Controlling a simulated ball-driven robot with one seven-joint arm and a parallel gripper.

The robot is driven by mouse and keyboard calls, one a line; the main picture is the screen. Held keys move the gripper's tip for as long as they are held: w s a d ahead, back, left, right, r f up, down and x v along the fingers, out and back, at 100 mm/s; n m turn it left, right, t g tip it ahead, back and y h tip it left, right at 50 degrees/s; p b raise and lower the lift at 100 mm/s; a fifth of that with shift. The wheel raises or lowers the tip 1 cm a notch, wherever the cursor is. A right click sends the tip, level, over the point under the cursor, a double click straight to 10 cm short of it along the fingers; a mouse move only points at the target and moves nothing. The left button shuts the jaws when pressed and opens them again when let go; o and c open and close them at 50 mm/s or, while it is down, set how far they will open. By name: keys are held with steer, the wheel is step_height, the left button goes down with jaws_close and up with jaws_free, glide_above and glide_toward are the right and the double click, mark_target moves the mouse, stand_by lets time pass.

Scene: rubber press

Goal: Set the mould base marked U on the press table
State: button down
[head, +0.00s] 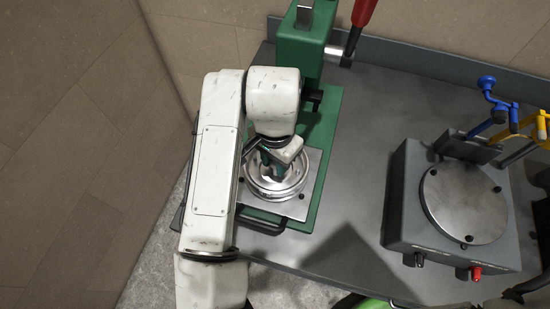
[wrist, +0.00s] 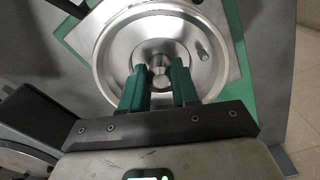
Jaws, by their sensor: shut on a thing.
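The mould base (head: 262,190) is a round, shiny metal dish with a raised rim and a central stud. It is over the square metal press table (head: 298,208) of the green press, and I cannot tell whether it touches the table. My gripper (head: 269,173) points down into the dish. No U mark is readable. My arm and fingers hide part of the dish.
The green press column (head: 303,60) with a red-gripped lever (head: 364,12) stands just behind. A dark bar handle (head: 262,224) juts from the table's front. A grey hotplate (head: 398,215) stands at right, beside blue and yellow tools (head: 488,83). The grey bench between is clear.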

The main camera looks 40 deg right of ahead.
steer(key=shift+f, duration=0.15)
steer(key=c, duration=0.8)
jaws_free()
steer(key=shift+f, duration=0.1)
steer(key=shift+r+p, duration=2.55)
steer(key=shift+r, duration=1)
